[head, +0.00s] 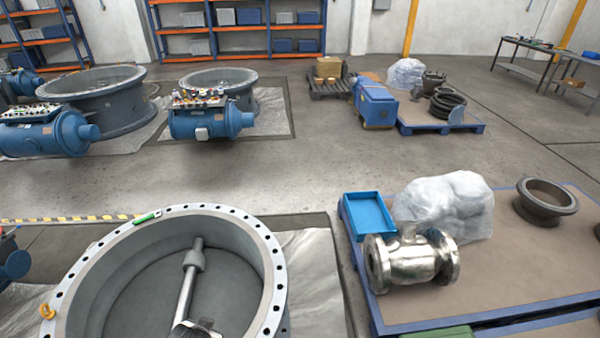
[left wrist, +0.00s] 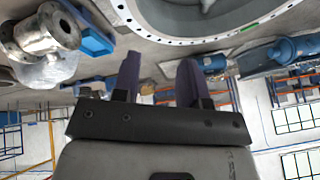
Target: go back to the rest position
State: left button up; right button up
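My left gripper (left wrist: 158,75) shows in the left wrist view. Its two dark fingers stand apart with nothing held between them. A big grey valve ring (left wrist: 190,30) with a bolt-holed flange lies past the fingertips, apart from them. In the head view this valve ring (head: 277,270) fills the lower left, and a metal rod with a collar (head: 194,258) stands inside it. A dark part at the bottom edge by the rod is cut off, and I cannot tell what it is. I cannot make out either gripper in the head view.
A blue-edged pallet (head: 530,290) at the right holds a shiny pipe fitting (head: 412,260), a blue tray (head: 367,216), a wrapped bundle (head: 443,205) and a dark ring (head: 546,200). A green-handled item (head: 147,217) lies on the flange. Blue actuators (head: 210,120) stand behind. The middle floor is clear.

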pick_arm(q)
jog(key=s+d+r+t+h, duration=0.1)
jog(key=s+d+r, duration=0.15)
jog(key=s, duration=0.45)
jog(key=s+d+r+h, duration=0.1)
jog(key=s+r, duration=0.2)
jog(key=s, duration=0.3)
jog(key=s+f+g, duration=0.2)
jog(key=s+f, duration=0.2)
jog(key=s, duration=0.3)
jog(key=s+f+g, duration=0.1)
jog(key=s+f, duration=0.3)
jog(key=s, duration=0.4)
notch_tip(320, 180, up, 20)
jog(key=w+p, duration=0.1)
jog(key=p, duration=1.9)
jog(key=shift+d+n, duration=0.25)
jog(key=shift+n, duration=0.15)
